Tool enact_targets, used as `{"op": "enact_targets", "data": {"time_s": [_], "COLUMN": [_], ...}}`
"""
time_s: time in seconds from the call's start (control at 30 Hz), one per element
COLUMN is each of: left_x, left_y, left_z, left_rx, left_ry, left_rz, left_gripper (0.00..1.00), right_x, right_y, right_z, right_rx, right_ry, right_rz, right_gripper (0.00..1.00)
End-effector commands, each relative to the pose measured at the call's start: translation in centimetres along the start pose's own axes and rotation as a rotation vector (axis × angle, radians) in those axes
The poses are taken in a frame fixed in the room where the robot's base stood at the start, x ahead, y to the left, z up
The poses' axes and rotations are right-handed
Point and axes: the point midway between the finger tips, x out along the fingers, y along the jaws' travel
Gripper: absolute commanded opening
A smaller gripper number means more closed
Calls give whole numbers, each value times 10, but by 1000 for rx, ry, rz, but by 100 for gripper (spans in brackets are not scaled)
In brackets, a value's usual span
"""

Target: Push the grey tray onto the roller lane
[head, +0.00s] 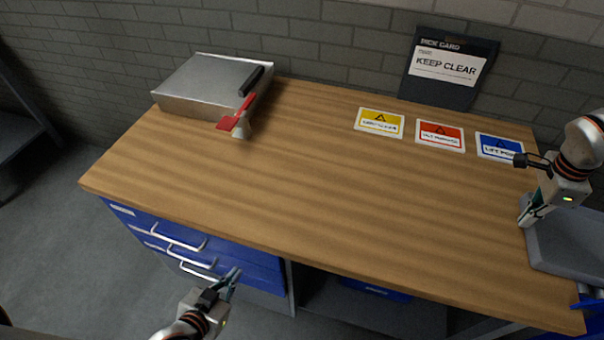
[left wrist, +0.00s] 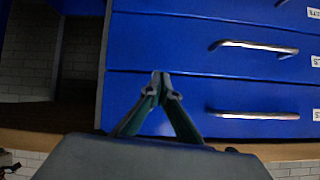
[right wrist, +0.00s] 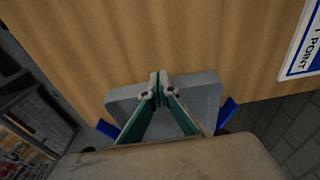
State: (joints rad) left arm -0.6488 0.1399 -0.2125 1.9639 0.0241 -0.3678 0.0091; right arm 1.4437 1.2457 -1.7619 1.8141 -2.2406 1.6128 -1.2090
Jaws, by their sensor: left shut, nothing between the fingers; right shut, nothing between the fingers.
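The grey tray (head: 572,243) is at the right end of the wooden bench, partly cut off by the frame. In the right wrist view the tray (right wrist: 207,98) lies behind my fingers, with wood beyond it. Blue parts (right wrist: 228,112) show at the tray's sides and may belong to the roller lane; no rollers are visible. My left gripper (head: 233,276) is shut and empty, low in front of the blue drawers (left wrist: 215,90), away from the tray.
The wooden bench top (head: 320,190) is clear in the middle. A metal box (head: 205,85) and a red-flagged piece (head: 238,118) stand at back left. Yellow, red and blue labels (head: 440,136) lie along the back. A dark card board (head: 447,70) leans on the wall.

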Motion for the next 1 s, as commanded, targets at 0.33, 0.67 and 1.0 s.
{"op": "enact_targets", "data": {"time_s": [0.33, 0.67, 1.0], "left_x": [0, 0, 0], "left_y": [0, 0, 0], "left_z": [0, 1, 2], "left_rx": [0, 0, 0], "left_ry": [0, -2, -3], "left_rz": [0, 0, 0], "left_gripper": [0, 0, 0], "right_x": [5, 10, 14], "right_y": [0, 1, 1], "right_z": [-33, -62, -93], "right_rx": [4, 5, 4], "right_ry": [1, 2, 1], "right_rz": [0, 1, 1], "right_gripper": [0, 0, 0]}}
